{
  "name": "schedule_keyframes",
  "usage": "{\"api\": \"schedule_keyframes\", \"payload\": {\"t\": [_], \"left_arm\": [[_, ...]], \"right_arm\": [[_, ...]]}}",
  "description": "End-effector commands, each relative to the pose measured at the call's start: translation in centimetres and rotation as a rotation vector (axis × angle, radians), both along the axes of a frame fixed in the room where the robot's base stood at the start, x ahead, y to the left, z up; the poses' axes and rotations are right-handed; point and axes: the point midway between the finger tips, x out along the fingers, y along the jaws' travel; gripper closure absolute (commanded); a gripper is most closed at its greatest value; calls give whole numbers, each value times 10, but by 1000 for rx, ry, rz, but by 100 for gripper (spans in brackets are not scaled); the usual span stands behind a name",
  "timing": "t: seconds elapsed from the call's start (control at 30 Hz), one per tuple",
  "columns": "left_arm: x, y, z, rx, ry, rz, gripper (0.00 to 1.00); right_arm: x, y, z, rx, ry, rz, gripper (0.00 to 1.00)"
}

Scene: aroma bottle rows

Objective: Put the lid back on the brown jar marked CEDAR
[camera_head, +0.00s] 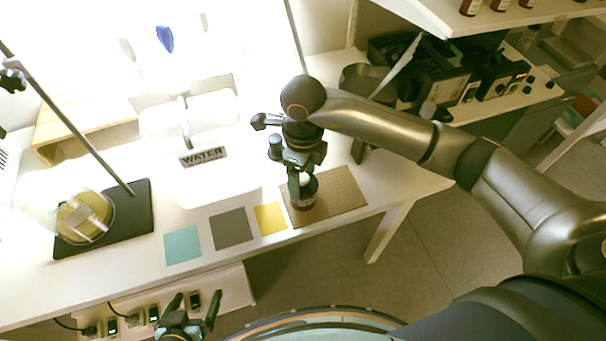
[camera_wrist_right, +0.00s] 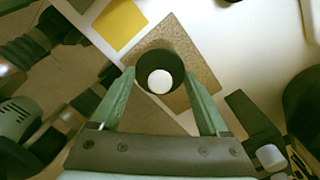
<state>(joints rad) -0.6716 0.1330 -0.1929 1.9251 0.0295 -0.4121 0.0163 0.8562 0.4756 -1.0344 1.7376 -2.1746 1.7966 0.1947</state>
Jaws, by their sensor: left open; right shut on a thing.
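The brown jar (camera_head: 303,204) stands on the cork mat (camera_head: 345,190) near the table's front edge. Its marking is too small to read. A black round lid (camera_head: 311,186) with a white top spot is at the jar's mouth; I cannot tell whether it is seated. My right gripper (camera_head: 302,176) points down above the jar and is shut on the lid. In the right wrist view the lid (camera_wrist_right: 148,61) lies between the fingertips and hides the jar. My left gripper (camera_head: 194,304) is open and empty, low in front of the table.
Teal (camera_head: 182,247), grey (camera_head: 232,229) and yellow (camera_head: 270,218) squares lie left of the mat. A WATER sign (camera_head: 203,156) stands behind them near a sink. A black stand base (camera_head: 130,225) with glassware is at the left. Brown bottles (camera_head: 470,7) are on the upper shelf.

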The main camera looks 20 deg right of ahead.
Motion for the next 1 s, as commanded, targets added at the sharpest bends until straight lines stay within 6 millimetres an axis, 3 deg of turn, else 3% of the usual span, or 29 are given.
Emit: {"api": "schedule_keyframes", "payload": {"t": [0.43,0.47,0.5,0.67,1.0], "left_arm": [[0,0,-2,-1,0,-1,0],[0,0,-2,-1,0,-1,0],[0,0,-2,-1,0,-1,0],[0,0,-2,-1,0,-1,0],[0,0,-1,-1,0,-1,0]], "right_arm": [[0,0,0,0,0,0,74],[0,0,0,0,0,0,20],[0,0,0,0,0,0,16],[0,0,0,0,0,0,0],[0,0,0,0,0,0,0]]}}
